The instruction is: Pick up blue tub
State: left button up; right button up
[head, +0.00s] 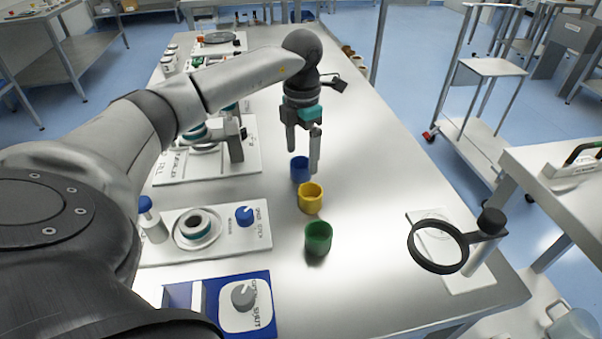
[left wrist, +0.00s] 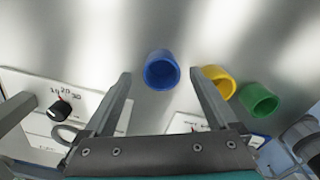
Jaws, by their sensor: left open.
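The blue tub (head: 299,168) stands upright on the bench, the farthest of three tubs in a row in the head view. My left gripper (head: 304,160) is open and points down above it, and one finger hides part of the tub. In the left wrist view the blue tub (left wrist: 162,69) lies just beyond and between the fingertips of my left gripper (left wrist: 159,78), apart from both. My right gripper is not in view.
A yellow tub (head: 311,198) and a green tub (head: 318,238) stand nearer. Panels with knobs (head: 205,230) line the left side. A black ring magnifier (head: 438,246) stands at right.

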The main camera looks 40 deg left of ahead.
aim_at(302, 162)
pick_arm(q)
jog(key=shift+d+f+b, duration=0.1)
jog(key=shift+f+b, duration=0.35)
jog(key=shift+f, duration=1.15)
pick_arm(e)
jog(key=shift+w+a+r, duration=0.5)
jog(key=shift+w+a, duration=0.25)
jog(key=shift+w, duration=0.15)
pick_arm(q)
jog(key=shift+c, duration=0.3)
jog(key=c, duration=1.4)
